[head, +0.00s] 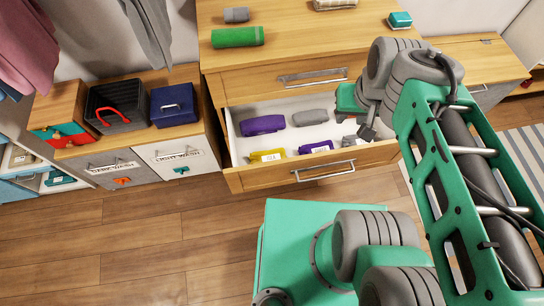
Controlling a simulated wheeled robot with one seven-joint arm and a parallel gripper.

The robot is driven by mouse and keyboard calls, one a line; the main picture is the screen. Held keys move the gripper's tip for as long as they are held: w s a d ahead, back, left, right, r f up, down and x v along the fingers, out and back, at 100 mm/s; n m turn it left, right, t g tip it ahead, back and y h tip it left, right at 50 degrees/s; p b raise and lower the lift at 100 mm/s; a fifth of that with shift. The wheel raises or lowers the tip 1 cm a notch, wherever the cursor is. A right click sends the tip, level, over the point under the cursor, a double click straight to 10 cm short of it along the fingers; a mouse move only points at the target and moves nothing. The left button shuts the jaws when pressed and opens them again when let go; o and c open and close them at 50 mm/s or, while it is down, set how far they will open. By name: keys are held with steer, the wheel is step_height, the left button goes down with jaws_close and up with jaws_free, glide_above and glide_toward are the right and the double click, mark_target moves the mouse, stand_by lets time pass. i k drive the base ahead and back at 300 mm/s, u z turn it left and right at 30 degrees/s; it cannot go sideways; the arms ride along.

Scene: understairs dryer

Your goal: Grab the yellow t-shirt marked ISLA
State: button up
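A small rolled yellow t-shirt (258,157) lies at the front left inside the open drawer (242,180). It has a white label whose writing is too small to read. My gripper (362,132) is above the right part of the drawer, to the right of the yellow t-shirt and apart from it. Its fingers are small and partly hidden by the wrist, so I cannot tell whether they are open or shut.
A purple roll (262,125), a grey roll (310,117) and a labelled purple roll (316,147) share the drawer. A green roll (238,37) lies on the dresser top (300,40). A low cabinet (175,150) stands left; the floor (180,240) in front is clear.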

mark_target(260, 156)
steer(key=u, duration=1.95)
steer(key=i, duration=0.4)
steer(key=u, duration=0.15)
